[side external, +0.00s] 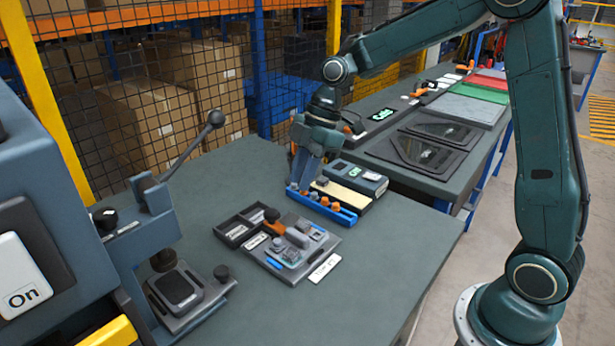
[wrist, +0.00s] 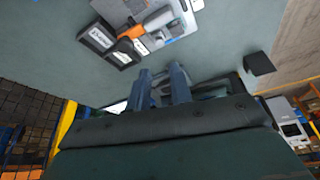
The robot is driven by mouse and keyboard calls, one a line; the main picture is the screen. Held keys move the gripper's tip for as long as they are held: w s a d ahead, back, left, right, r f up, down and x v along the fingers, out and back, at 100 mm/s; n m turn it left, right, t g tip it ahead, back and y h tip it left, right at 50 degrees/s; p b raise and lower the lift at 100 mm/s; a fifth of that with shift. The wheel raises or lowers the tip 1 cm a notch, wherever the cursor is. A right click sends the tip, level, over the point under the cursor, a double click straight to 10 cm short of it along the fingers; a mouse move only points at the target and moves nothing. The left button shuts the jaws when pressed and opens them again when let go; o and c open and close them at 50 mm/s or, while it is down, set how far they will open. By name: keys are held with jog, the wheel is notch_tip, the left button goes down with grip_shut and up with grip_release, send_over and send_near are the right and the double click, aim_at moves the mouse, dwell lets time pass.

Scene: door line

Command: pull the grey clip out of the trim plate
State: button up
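The trim plate looks to be the grey plate (side external: 329,244) in the middle of the table, with small blue and grey parts on it. A grey rounded piece (side external: 297,237), probably the grey clip, sits there beside an orange-handled tool (side external: 272,226). In the wrist view the plate (wrist: 203,22) is at the top, partly cut off. I cannot tell how the clip is seated. My gripper (side external: 303,182) is behind the plate, close above the blue rack's left end, away from the clip. Its two fingers (wrist: 161,75) stand apart with nothing seen between them.
The blue rack (side external: 343,216) with orange pieces stands behind the plate. Dark bins (side external: 233,229) lie left of it, and a white label (side external: 325,268) in front. A press with a lever (side external: 216,119) stands at the left. The table's right front is clear.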

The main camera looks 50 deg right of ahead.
aim_at(279, 239)
jog(key=shift+w+f, duration=0.25)
jog(key=shift+f, duration=0.1)
jog(key=shift+x, duration=6.75)
jog(key=shift+a, duration=0.1)
grip_shut()
jog(key=shift+c, duration=1.5)
grip_release()
grip_shut()
